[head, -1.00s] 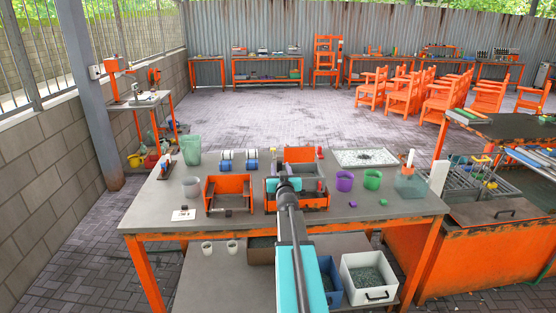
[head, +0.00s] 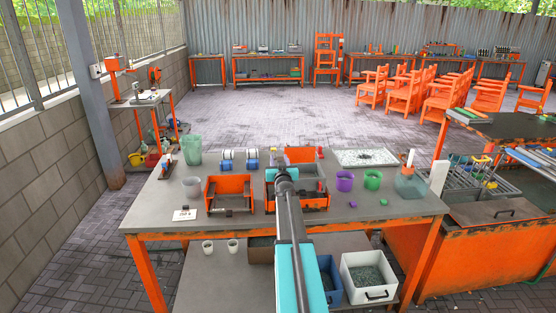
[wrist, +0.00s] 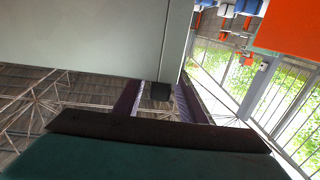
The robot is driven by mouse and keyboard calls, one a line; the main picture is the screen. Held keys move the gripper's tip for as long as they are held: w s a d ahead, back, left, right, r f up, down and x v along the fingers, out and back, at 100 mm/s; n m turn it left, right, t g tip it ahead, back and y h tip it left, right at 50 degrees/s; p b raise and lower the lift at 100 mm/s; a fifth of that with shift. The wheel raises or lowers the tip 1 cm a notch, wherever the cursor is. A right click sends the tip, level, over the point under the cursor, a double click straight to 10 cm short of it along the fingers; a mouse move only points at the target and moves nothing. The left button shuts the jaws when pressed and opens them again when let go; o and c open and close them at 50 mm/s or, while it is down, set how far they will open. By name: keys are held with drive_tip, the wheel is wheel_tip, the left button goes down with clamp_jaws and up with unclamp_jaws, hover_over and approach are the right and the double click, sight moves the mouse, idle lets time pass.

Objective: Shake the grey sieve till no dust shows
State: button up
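I cannot pick out the grey sieve with certainty. In the wrist view a large plain grey panel (wrist: 80,40) fills the upper left, close to the camera; I cannot tell whether it is the sieve. My gripper (wrist: 158,98) shows there as dark fingers beyond a teal body, with a small dark block between them. Whether they grip it is unclear. In the head view my arm reaches over an orange-sided box (head: 314,201) at the table's middle, and my arm hides the fingers. No dust can be made out.
The worktable (head: 165,215) also holds an orange tray (head: 230,187) to the left, a green tumbler (head: 192,150), purple (head: 344,181) and green (head: 372,179) cups, and a speckled white sheet (head: 365,158) at the back. Bare tabletop shows at the front left and right.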

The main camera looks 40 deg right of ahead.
drive_tip(key=shift+w+d, duration=0.45)
drive_tip(key=shift+w, duration=0.05)
clamp_jaws()
